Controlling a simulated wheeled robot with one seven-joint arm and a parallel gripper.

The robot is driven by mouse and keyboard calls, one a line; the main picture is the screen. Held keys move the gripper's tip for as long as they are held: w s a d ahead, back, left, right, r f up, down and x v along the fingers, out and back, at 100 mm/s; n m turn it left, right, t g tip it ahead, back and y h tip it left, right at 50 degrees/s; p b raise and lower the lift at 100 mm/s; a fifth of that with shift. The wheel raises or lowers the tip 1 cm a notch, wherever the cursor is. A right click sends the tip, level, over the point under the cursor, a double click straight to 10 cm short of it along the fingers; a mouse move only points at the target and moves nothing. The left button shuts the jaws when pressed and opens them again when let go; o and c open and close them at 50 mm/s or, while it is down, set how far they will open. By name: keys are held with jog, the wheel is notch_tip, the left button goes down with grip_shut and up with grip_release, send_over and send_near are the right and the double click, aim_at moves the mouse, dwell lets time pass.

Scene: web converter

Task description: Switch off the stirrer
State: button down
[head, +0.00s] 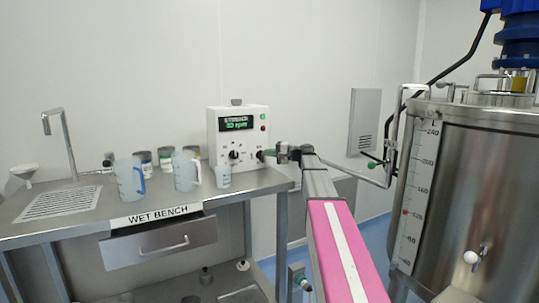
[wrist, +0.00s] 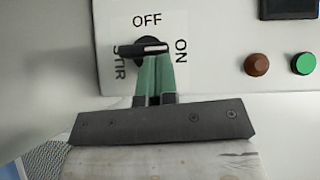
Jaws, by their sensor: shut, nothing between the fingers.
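The stirrer control box (head: 237,137) stands on the wet bench, its lit display (head: 236,124) showing green text that includes "STIRRER" and an rpm figure. In the wrist view, the black stirrer knob (wrist: 138,48) sits on a white label marked OFF at the top, ON at the right and STIR at the left. Its bar with a pale stripe lies level in that view, toward the ON side and not toward OFF. My gripper (wrist: 155,58) has its green fingers shut and empty, tips at the knob bar; I cannot tell whether they touch. It also shows at the box's lower right in the head view (head: 267,153).
A brown button (wrist: 256,64) and a green button (wrist: 303,64) are on the same panel. A small beaker (head: 222,177) and jugs (head: 186,171) stand left of my gripper on the wet bench (head: 255,187). A steel tank (head: 470,190) stands at the right.

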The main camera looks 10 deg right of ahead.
jog(key=shift+a+r+n+h, duration=0.15)
jog(key=shift+r+n+h, duration=0.15)
jog(key=shift+n+h, duration=0.35)
jog(key=a+n+h, duration=0.1)
jog(key=n+h, duration=0.1)
jog(key=h, duration=0.1)
jog(key=s+a+n+h, duration=0.1)
jog(key=n+h, duration=0.1)
jog(key=h, duration=0.2)
jog(key=a+r+n+h, duration=0.1)
jog(key=n+h, duration=0.1)
jog(key=h, duration=0.1)
jog(key=shift+s+a+n+h, duration=0.15)
jog(key=shift+a+n+h, duration=0.1)
jog(key=shift+a, duration=0.05)
dwell(1.2)
jog(key=shift+r, duration=0.75)
